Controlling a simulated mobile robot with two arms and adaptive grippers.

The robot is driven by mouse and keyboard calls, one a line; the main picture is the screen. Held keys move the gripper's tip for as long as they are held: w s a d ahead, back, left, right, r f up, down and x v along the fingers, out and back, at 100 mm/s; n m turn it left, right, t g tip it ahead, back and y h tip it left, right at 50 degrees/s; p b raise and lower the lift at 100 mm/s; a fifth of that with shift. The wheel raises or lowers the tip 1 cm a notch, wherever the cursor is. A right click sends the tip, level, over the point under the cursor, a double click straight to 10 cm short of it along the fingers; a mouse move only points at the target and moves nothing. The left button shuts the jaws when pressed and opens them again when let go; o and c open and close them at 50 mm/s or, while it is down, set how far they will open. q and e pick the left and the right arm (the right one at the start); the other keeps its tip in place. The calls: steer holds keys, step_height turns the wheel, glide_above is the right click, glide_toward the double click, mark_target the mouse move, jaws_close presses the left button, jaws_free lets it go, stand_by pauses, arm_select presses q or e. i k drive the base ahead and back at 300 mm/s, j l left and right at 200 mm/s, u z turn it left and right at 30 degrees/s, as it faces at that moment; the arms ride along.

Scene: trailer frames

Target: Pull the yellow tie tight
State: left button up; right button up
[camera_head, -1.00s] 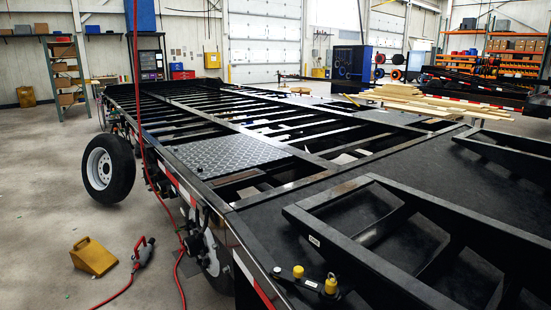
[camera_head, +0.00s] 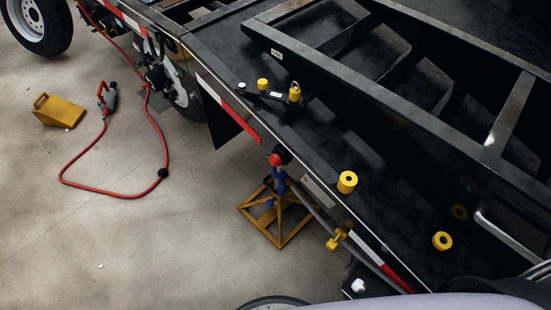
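No strap or cord that is clearly a yellow tie shows. Several small yellow pieces are on the black trailer (camera_head: 340,140). A yellow fitting (camera_head: 337,239) is at the trailer's side edge, by a grey bar (camera_head: 345,235). A yellow cylinder with a dark hole (camera_head: 347,182) stands on the deck. A yellow ring (camera_head: 442,240) lies further right. Two yellow caps, one left (camera_head: 262,84) and one right (camera_head: 295,92), sit at a black bracket (camera_head: 270,95). I cannot tell which piece is the tie. Neither gripper is in view.
An orange jack stand (camera_head: 278,222) is beside the trailer edge. A red hose (camera_head: 110,193) loops on the floor by a red-handled tool (camera_head: 108,97) and a yellow wheel chock (camera_head: 58,111). A raised black frame (camera_head: 400,100) covers the upper right. The lower left floor is mostly clear.

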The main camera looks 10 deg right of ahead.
mark_target(331, 246)
steer(key=k+l+z, duration=0.1)
steer(key=z, duration=0.3)
steer(key=k+l+z, duration=0.1)
steer(key=l+z, duration=0.25)
steer(key=k+j, duration=0.15)
